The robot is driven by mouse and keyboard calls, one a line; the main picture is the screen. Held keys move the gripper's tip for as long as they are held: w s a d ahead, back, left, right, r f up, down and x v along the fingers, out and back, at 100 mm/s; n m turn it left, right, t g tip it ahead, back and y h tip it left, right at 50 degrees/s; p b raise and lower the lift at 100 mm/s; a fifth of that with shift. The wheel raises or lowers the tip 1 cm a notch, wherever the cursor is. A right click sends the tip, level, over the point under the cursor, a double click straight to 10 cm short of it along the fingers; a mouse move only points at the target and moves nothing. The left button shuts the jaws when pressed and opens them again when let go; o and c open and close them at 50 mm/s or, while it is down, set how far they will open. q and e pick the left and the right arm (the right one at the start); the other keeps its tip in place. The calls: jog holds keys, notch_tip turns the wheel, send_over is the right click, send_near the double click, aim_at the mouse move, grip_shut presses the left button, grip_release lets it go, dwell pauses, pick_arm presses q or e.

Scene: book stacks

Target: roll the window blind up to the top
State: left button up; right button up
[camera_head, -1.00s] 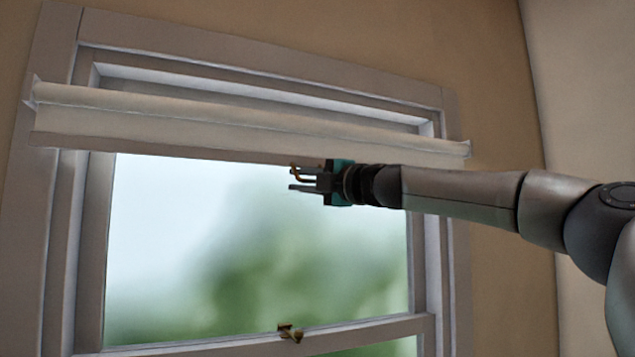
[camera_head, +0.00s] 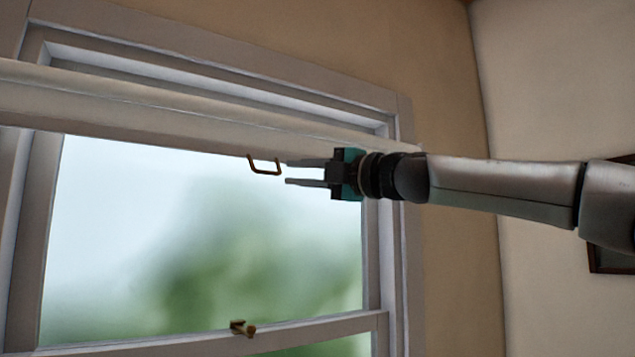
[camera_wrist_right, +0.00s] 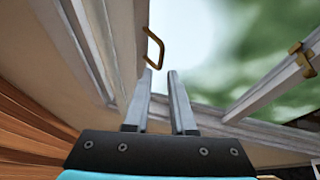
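The white window blind (camera_head: 190,115) is rolled up near the top of the window, a band below the upper frame with glass showing beneath it. A brass pull handle (camera_head: 265,165) hangs from its lower edge; it also shows in the right wrist view (camera_wrist_right: 154,47). My left gripper is not in view.
The window frame (camera_head: 385,250) surrounds the glass. A brass latch (camera_head: 242,328) sits on the sash rail below. The tan wall (camera_head: 450,200) lies to the right, with part of a dark picture frame (camera_head: 597,262) at the right edge.

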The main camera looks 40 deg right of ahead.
jog(key=shift+b+v, duration=0.55)
jog(key=shift+v, duration=1.4)
